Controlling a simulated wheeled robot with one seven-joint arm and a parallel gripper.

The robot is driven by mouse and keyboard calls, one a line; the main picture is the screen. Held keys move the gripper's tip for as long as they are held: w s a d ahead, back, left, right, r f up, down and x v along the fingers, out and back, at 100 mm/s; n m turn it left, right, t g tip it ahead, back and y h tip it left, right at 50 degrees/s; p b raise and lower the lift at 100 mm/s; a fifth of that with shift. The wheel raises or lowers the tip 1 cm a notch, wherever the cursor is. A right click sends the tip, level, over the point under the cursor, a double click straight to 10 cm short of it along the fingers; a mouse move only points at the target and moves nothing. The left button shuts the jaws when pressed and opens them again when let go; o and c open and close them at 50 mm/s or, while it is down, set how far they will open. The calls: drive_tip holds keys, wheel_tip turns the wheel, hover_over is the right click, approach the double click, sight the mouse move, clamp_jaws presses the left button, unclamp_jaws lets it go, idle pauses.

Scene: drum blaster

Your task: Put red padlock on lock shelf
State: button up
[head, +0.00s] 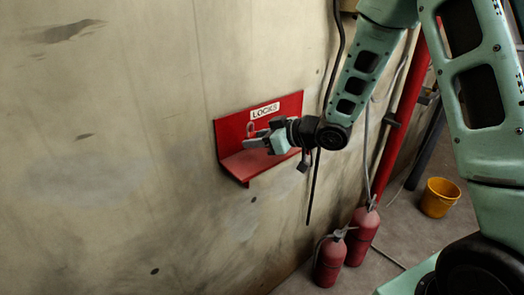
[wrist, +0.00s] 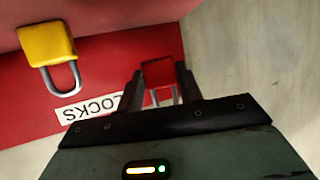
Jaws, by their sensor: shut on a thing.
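The red padlock (wrist: 159,73) is between my gripper's fingertips (wrist: 160,78) in the wrist view, with its grey shackle partly showing between the fingers. My gripper is shut on it. In the head view my gripper (head: 252,143) is in front of the red lock shelf (head: 240,166), near its left half and above its ledge. The shelf also fills the top of the wrist view (wrist: 130,15). Whether the padlock touches the ledge I cannot tell. In the head view I cannot make out the padlock clearly.
A yellow padlock (wrist: 46,45) with its shackle stands at the shelf, beside the red one. A white LOCKS label (head: 265,110) is on the back plate. Two fire extinguishers (head: 361,237) and a yellow bucket (head: 440,197) stand lower right. A red pipe (head: 403,110) runs up the wall.

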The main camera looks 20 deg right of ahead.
sight(257, 163)
drive_tip(key=shift+f+p, duration=0.65)
drive_tip(key=shift+f, duration=1.9)
drive_tip(key=shift+f, duration=0.2)
drive_tip(key=o, duration=0.9)
drive_tip(key=shift+r, duration=0.15)
